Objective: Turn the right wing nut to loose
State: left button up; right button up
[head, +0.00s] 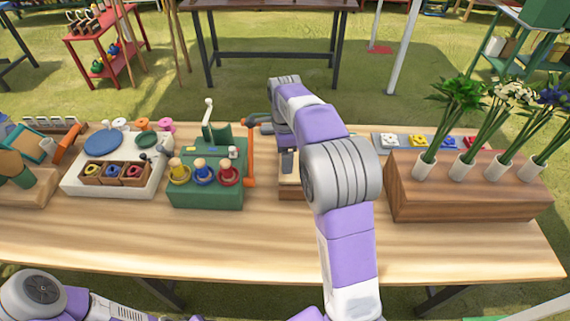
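No wing nut can be made out in the head view. A wooden block fixture (288,188) stands mid-table, largely hidden behind my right arm. My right arm rises from the bottom centre, bends over the table and reaches toward the far side of this fixture. A dark grey upright part (287,162) shows over the block; I cannot tell whether it belongs to my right gripper or the fixture. My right gripper's fingers are not clearly visible. My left arm lies low at the bottom left, in front of the table, with its gripper out of view.
Left of the fixture stands a green stand (205,190) with coloured ringed pegs and an orange upright tool (250,155). A white tray (150,185) lies further left. A wooden flower block (465,190) fills the right side. The front table strip (200,240) is clear.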

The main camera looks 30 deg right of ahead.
jog(key=shift+f+b, duration=0.35)
jog(key=shift+f, duration=0.95)
